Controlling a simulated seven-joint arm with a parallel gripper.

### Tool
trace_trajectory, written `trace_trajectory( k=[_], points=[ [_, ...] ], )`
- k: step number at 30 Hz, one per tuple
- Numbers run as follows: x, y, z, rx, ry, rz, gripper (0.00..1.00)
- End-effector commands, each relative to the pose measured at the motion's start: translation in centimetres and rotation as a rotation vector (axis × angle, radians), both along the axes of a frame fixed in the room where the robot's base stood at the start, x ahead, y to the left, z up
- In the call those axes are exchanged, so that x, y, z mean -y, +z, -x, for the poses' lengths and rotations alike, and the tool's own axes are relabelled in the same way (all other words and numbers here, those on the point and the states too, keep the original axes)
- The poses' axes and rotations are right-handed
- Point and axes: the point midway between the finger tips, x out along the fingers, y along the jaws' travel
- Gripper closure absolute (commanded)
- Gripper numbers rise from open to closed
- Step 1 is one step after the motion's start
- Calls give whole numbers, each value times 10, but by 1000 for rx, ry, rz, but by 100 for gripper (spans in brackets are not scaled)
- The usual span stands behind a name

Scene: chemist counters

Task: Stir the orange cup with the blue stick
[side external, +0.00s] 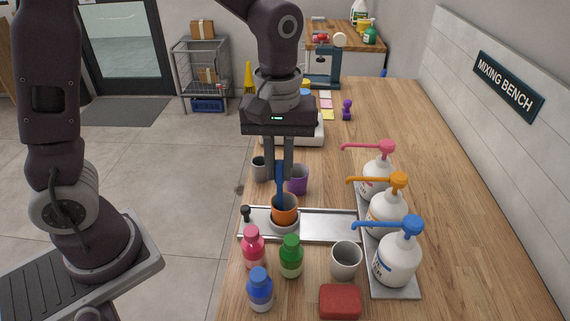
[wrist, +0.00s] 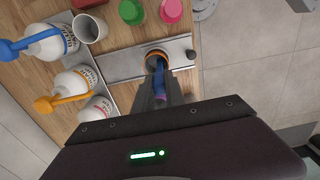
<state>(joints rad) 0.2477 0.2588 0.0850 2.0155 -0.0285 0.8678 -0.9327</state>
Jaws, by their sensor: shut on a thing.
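The orange cup (side external: 284,208) stands upright in a round holder (side external: 284,227) on the metal tray (side external: 330,224). My gripper (side external: 280,168) is above the cup and shut on the blue stick (side external: 281,192). The stick points down, and its lower end is inside the cup, hidden by the cup wall. In the wrist view the orange cup's rim (wrist: 157,55) shows just beyond my gripper (wrist: 160,88), with the blue stick (wrist: 159,72) reaching into it.
A purple cup (side external: 298,181) and a grey cup (side external: 260,168) stand behind. Red, green (side external: 291,257) and blue bottles, a white cup (side external: 346,260) and a red block (side external: 340,301) are in front. Pump bottles (side external: 397,258) line the right. The counter's far right is clear.

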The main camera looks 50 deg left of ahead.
Motion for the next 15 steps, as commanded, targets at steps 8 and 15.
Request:
trace_trajectory(
  k=[8,15],
  points=[
    [6,0,-6,0,0,0,100],
    [6,12,-6,3,0,0,100]
  ],
)
